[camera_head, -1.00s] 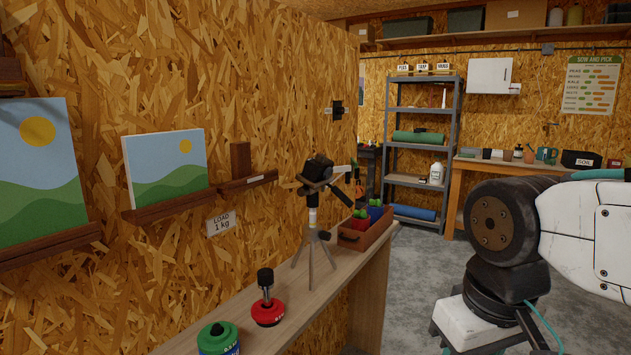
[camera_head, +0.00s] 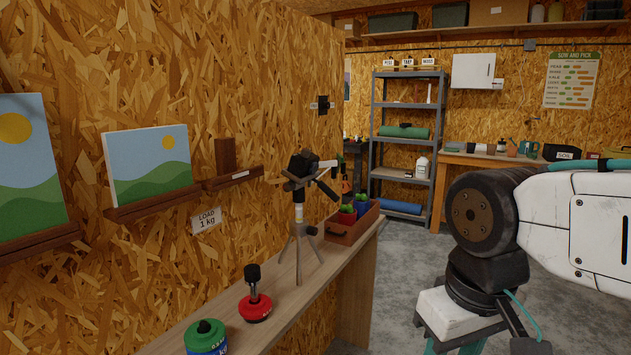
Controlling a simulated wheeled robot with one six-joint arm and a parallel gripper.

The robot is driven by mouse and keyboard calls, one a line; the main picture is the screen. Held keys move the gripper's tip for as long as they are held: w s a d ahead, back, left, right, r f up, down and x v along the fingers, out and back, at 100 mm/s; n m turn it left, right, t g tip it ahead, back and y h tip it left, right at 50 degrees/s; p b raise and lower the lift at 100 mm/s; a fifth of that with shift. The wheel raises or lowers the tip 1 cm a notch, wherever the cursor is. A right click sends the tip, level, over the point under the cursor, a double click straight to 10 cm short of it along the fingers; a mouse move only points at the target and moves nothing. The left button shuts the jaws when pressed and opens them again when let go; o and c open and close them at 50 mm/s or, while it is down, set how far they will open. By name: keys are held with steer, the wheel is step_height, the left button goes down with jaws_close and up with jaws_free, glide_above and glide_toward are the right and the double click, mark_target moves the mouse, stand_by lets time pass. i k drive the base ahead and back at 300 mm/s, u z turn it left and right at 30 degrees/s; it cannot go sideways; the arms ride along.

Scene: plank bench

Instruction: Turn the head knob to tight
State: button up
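A small black tripod (camera_head: 299,222) with grey splayed legs stands upright on the wooden wall shelf. Its black head (camera_head: 301,172) has thin arms or handles sticking out, one slanting down to the right. A small dark part (camera_head: 311,230) juts from the column lower down. I cannot make out which of these is the head knob, nor any tight marking. My arm (camera_head: 485,215) fills the right side, well apart from the tripod. My gripper is not visible in this view.
On the wooden shelf (camera_head: 225,317) stand a red-based burner (camera_head: 255,308), a green canister (camera_head: 206,338) and a brown planter box (camera_head: 350,229) close behind the tripod. Grey floor lies open between the shelf and the back workbench (camera_head: 480,160).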

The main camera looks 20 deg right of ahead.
mark_target(289, 187)
steer(key=u, duration=0.8)
steer(key=i, duration=0.75)
steer(key=z, duration=0.9)
